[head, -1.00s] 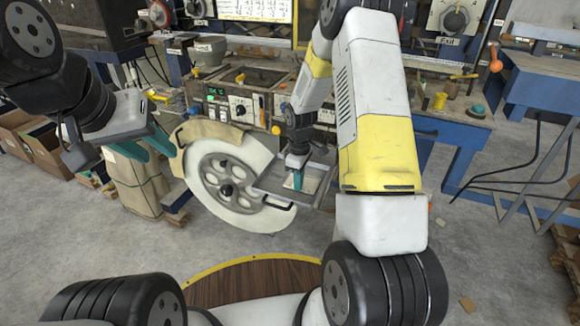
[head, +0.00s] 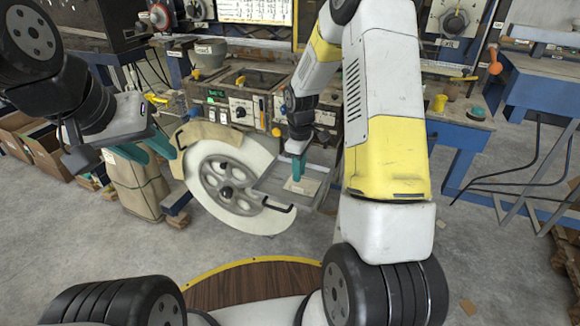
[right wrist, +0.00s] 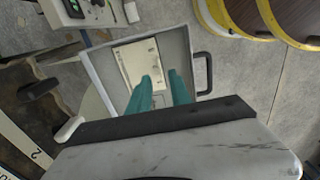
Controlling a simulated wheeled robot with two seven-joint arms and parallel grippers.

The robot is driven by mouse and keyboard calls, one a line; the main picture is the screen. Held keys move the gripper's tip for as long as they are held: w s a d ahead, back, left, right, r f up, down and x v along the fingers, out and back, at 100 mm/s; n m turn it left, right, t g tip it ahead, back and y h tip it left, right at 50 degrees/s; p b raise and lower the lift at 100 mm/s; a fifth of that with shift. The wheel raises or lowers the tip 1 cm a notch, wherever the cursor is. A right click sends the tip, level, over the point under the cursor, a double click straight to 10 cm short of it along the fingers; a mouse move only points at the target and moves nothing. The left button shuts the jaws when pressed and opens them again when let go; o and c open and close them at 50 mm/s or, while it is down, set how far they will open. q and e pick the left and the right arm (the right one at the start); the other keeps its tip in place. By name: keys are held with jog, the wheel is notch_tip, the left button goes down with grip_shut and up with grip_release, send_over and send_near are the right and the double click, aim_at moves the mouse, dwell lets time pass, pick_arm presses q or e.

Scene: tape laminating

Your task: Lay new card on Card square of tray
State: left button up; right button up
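The grey tray (head: 268,186) has raised walls and black handles; it also shows in the right wrist view (right wrist: 177,50). A pale cream card (right wrist: 135,62) with small dark marks lies on the tray floor, and shows in the head view (head: 303,188). My right gripper (head: 297,178) points down just above the card. In the right wrist view its teal fingers (right wrist: 163,80) stand apart with nothing between them; one fingertip overlaps the card's edge in the picture. My left gripper (head: 142,157) is open and empty, left of the white wheel.
A large white wheel (head: 264,219) stands close to the tray's left. A control panel (head: 240,108) with knobs and a green display lies behind. A wrapped brown bundle (head: 137,190) stands under my left gripper. Open grey floor lies to the right.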

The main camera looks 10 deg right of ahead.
jog(key=s+r+m+t, duration=0.15)
jog(key=s+r, duration=0.25)
jog(key=r, duration=0.6)
jog(key=s+r+m+t, duration=0.1)
jog(key=s+r+m, duration=0.3)
jog(key=r, duration=0.7)
jog(key=s+a+r+m+t+y, duration=0.1)
jog(key=s+r+m+t, duration=0.1)
jog(key=s, duration=0.6)
jog(key=s+a+r+m+t+y, duration=0.1)
jog(key=s+r+m, duration=0.2)
jog(key=s, duration=0.5)
jog(key=shift+s+r+t, duration=0.15)
jog(key=shift+r+t, duration=0.2)
jog(key=shift+r, duration=0.55)
jog(key=shift+a, duration=0.1)
jog(key=shift+c, duration=0.5)
